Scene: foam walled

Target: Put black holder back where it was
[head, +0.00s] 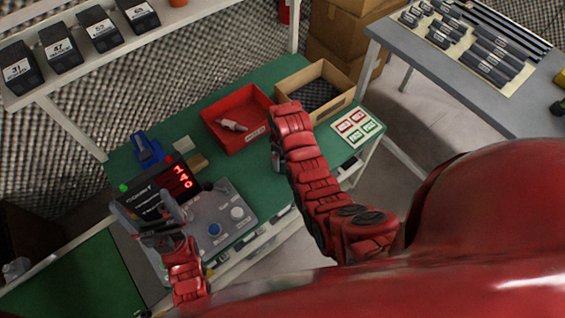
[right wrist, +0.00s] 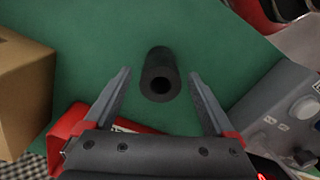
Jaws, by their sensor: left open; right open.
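The black holder (right wrist: 159,68) is a dark hollow cylinder on the green bench top (right wrist: 95,55) in the right wrist view, its open end facing the camera. My right gripper (right wrist: 158,88) is open, with one finger on each side of the holder and a visible gap to each. In the head view my right gripper (head: 277,158) is over the bench, and its arm hides the holder. My left gripper (head: 160,212) is open and empty in front of the tester with the red digits (head: 172,183).
A red tray (head: 222,105) with a light-coloured part and an open cardboard box (head: 342,73) stand at the back of the bench. A label card (head: 358,128) lies right. Black units (head: 62,50) line the shelf. A grey table (head: 455,75) carries rows of dark parts.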

